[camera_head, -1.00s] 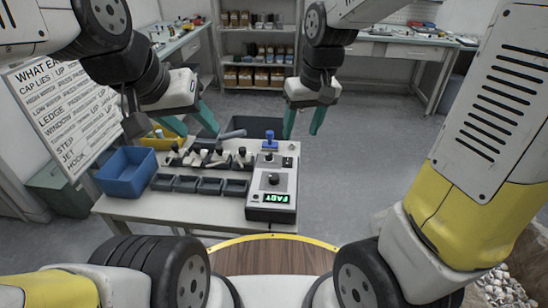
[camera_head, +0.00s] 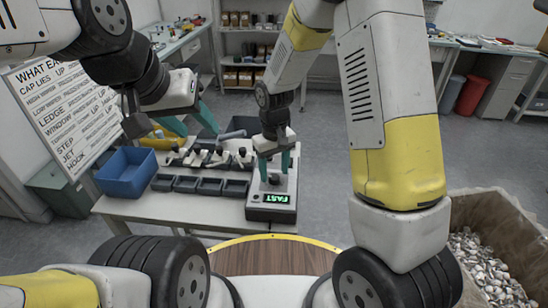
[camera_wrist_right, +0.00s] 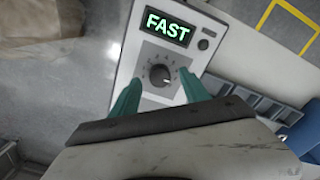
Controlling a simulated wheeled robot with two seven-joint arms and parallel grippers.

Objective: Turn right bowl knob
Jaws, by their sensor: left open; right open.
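The control box (camera_head: 270,214) stands at the right end of the white table, with a lit green display (camera_head: 276,198) reading FAST. Its round dark knob (camera_wrist_right: 160,75) sits in a ring of numbers in the right wrist view. My right gripper (camera_head: 274,172) is open above the box, its teal fingers (camera_wrist_right: 158,98) on either side of the knob and apart from it in the picture. Exact height above the knob cannot be told. My left gripper (camera_head: 193,122) is open and empty over the back left of the table. The blue joystick seen before is hidden behind my right arm.
A blue bin (camera_head: 127,172) stands at the table's left. Several small dark trays (camera_head: 185,184) line the front, with clamp-like fixtures (camera_head: 197,156) behind them. A crate of metal caps (camera_head: 490,200) stands on the floor at right. A sign board (camera_head: 65,115) leans at left.

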